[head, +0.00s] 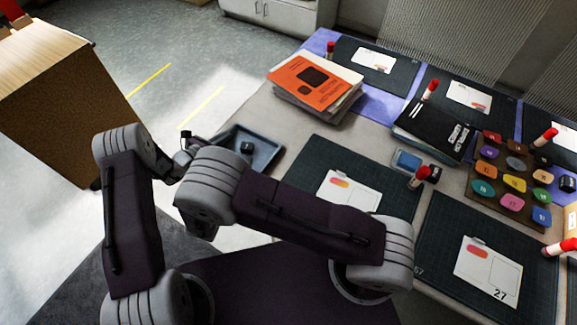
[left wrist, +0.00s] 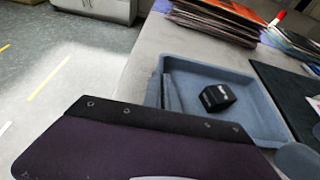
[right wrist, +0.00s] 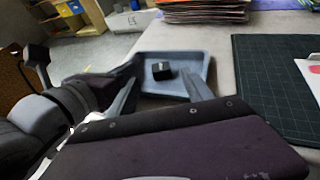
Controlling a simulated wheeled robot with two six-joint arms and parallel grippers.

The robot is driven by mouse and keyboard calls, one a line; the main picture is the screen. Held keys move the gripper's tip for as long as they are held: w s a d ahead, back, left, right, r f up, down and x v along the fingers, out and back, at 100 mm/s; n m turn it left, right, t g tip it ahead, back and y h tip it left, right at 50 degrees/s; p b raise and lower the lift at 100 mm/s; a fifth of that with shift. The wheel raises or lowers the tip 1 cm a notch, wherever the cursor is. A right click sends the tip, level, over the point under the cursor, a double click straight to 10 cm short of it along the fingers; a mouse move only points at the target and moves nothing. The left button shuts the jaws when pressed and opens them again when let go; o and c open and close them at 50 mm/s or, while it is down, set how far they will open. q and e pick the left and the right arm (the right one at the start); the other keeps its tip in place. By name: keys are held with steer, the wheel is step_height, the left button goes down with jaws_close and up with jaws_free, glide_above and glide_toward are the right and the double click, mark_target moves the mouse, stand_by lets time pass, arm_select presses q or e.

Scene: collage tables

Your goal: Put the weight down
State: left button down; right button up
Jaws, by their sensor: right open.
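The weight (head: 247,147) is a small black block. It rests in a shallow blue-grey tray (head: 272,160) at the left edge of the table. In the left wrist view the weight (left wrist: 217,97) lies to the right of my left gripper (left wrist: 171,90), whose fingers are together with nothing seen between them. In the right wrist view my right gripper (right wrist: 160,80) has its fingers spread apart. The weight (right wrist: 162,71) shows between them, clear of both fingers. In the head view my right gripper is hidden behind its own arm.
A stack of books with an orange cover (head: 314,84) stands behind the tray. A dark cutting mat (head: 305,165) with a card lies to its right. Several red-capped markers and a board of coloured pieces (head: 512,183) are farther right. Open floor lies left of the table.

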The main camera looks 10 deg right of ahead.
steer(key=d+m+g, duration=0.1)
steer(key=d, duration=0.1)
steer(key=d+m+h, duration=0.1)
steer(key=d, duration=0.1)
steer(key=d+r+m+g+h, duration=0.1)
steer(key=d+m, duration=0.1)
steer(key=d, duration=0.1)
steer(key=shift+s+g, duration=0.2)
steer(key=shift+g, duration=0.1)
arm_select(q)
steer(key=shift+w, duration=0.1)
arm_select(e)
steer(key=s+d+r+m+g, duration=0.2)
steer(key=s+d+m+g, duration=0.55)
steer(key=d+m, duration=0.35)
arm_select(q)
steer(key=shift+d, duration=0.15)
arm_select(e)
steer(key=s+d+r+m+y, duration=0.1)
steer(key=s+d+m+y, duration=0.1)
steer(key=m, duration=0.6)
steer(key=s+d+r+m+g+y, duration=0.1)
steer(key=s+d+r+m+y, duration=0.1)
steer(key=s+m+y, duration=0.3)
steer(key=m, duration=0.4)
steer(key=shift+s+r, duration=0.25)
